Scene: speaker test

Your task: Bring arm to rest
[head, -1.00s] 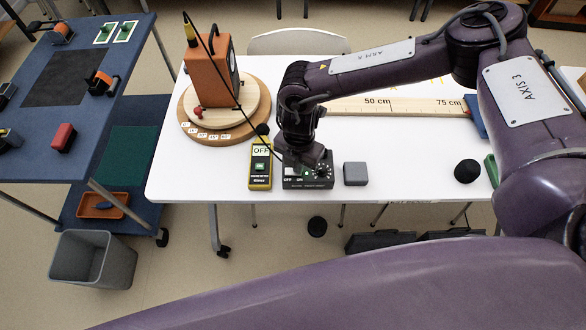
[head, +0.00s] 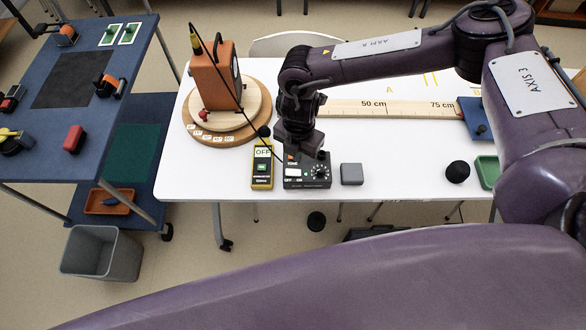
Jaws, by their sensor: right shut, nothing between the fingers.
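My right arm reaches in from the right over the white table (head: 400,170). My right gripper (head: 301,152) points down just above the black tone box (head: 307,176), near its top edge. The gripper is shut with nothing between its fingers. The box has a dial, a white switch area and an orange mark on its top face, which now shows more fully. I cannot tell whether the fingertips touch the box. My left gripper is not in view.
A yellow meter (head: 262,167) reading OFF stands left of the box, a grey block (head: 352,174) right. An orange speaker (head: 216,78) with a cable stands on a round wooden turntable (head: 203,140). A wooden ruler (head: 400,108), black ball (head: 457,172) and green tray (head: 487,168) lie rightward.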

